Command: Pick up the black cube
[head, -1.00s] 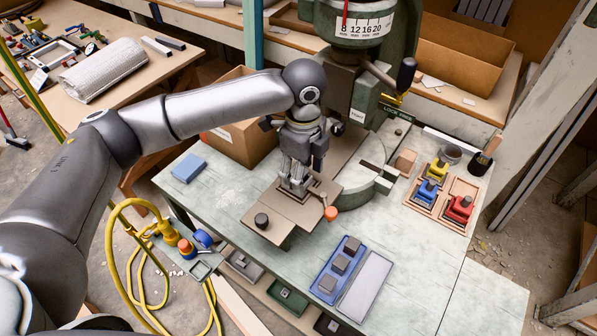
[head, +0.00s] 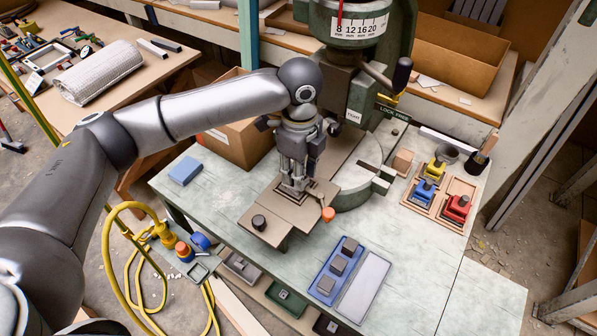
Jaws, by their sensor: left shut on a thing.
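My left gripper (head: 295,186) points straight down at the square fixture on the brown press plate (head: 275,232). Its fingers are shut on a small dark piece at the fixture, taken to be the black cube. The piece is almost fully hidden by the fingers, so its shape and whether it touches the plate cannot be told. Several dark grey cubes (head: 338,266) sit in a row in the blue tray (head: 322,296) at the front of the table, apart from the gripper. My right gripper is not in view.
The green press (head: 340,90) stands just behind the gripper. A black knob (head: 259,222) and an orange knob (head: 328,214) flank the plate. A blue block (head: 185,170) lies left, a cardboard box (head: 240,145) behind it. Coloured clamps (head: 428,190) stand right. The table's right front is clear.

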